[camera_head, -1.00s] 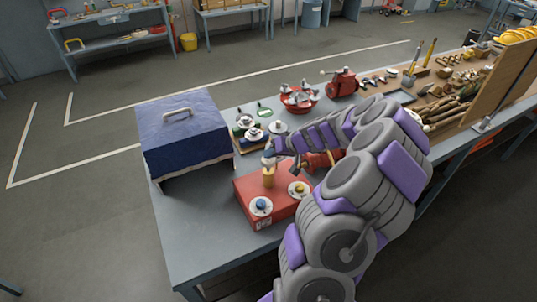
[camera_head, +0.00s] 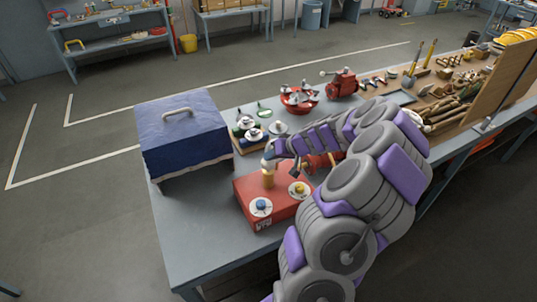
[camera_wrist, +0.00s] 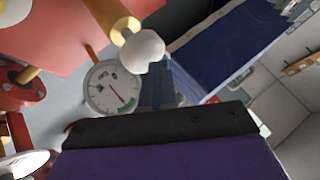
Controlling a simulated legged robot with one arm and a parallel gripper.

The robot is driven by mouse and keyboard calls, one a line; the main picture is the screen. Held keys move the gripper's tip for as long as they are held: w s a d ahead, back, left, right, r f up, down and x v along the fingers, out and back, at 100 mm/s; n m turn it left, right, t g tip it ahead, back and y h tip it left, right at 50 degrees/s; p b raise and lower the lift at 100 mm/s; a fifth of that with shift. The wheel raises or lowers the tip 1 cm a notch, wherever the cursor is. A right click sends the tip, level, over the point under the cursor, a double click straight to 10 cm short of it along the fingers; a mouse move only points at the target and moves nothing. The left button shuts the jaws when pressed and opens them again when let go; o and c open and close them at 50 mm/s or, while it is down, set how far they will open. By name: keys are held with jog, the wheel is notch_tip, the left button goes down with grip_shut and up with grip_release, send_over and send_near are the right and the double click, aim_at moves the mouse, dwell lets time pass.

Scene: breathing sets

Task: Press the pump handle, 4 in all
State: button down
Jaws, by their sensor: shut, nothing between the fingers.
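The pump is a red box (camera_head: 262,222) on the bench, with a brass post (camera_head: 268,181) rising from its top. In the wrist view, a brass rod (camera_wrist: 102,15) ends in a round white knob (camera_wrist: 143,50), which looks like the pump handle. My gripper (camera_head: 268,163) is over the post in the head view. In the wrist view, its grey fingers (camera_wrist: 158,84) are shut and empty, right at the knob. They seem to touch it, but the exact contact is unclear. The fingers partly hide the knob in the head view.
A blue dial (camera_head: 261,206) and a yellow dial (camera_head: 299,188) sit on the red box. A white gauge (camera_wrist: 110,88) shows in the wrist view. A blue covered case (camera_head: 185,135) stands to the left. A red vise (camera_head: 342,84) and tools are farther back. The bench's front left is clear.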

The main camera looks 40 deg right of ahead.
aim_at(271, 162)
dwell(0.4)
jog(key=shift+r+p, duration=0.65)
jog(key=shift+r, duration=1.8)
notch_tip(271, 162, up, 5)
jog(key=shift+p, duration=0.5)
dwell(1.3)
